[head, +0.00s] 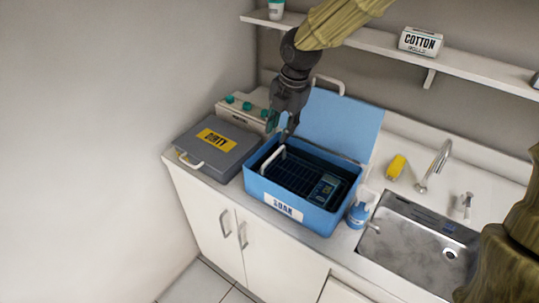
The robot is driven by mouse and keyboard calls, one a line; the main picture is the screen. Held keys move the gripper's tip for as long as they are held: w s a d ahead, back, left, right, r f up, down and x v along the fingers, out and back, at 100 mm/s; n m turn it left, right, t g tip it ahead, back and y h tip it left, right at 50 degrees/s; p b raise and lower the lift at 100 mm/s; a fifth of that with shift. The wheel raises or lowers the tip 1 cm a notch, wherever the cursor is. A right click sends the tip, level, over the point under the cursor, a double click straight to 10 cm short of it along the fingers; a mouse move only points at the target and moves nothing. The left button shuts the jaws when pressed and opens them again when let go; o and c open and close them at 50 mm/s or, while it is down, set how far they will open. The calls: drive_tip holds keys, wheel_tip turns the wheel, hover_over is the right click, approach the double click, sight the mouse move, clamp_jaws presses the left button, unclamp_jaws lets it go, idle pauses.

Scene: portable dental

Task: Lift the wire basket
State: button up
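The dark wire basket (290,178) sits inside the open blue box (264,193) labelled SOAK on the counter. Its white handle (272,159) rises at the left end. A small item with a blue-and-dark face (326,188) is at the basket's right front. My gripper (279,127) points down over the box's back left corner, above and behind the handle, apparently apart from it. Its fingertips are small and partly overlapping here, so I cannot tell how far they are spread.
The box's blue lid (340,122) stands raised behind. A grey case marked DIRTY (195,147) is at left, with a white unit (228,117) behind it. A blue bottle (358,214) and the sink (405,245) lie right. A shelf (370,40) runs above.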

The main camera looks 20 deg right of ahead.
sight(272, 157)
drive_tip(key=shift+w+a+f+p, duration=0.2)
drive_tip(key=shift+w+f+p, duration=0.15)
drive_tip(key=shift+f, duration=1.55)
drive_tip(key=shift+w+a+f+p, duration=0.3)
drive_tip(key=shift+w+f, duration=0.15)
drive_tip(key=shift+f, duration=1.5)
drive_tip(key=shift+w+a+f+p, duration=0.15)
drive_tip(key=shift+w+f+p, duration=0.2)
drive_tip(key=shift+f, duration=1.55)
clamp_jaws()
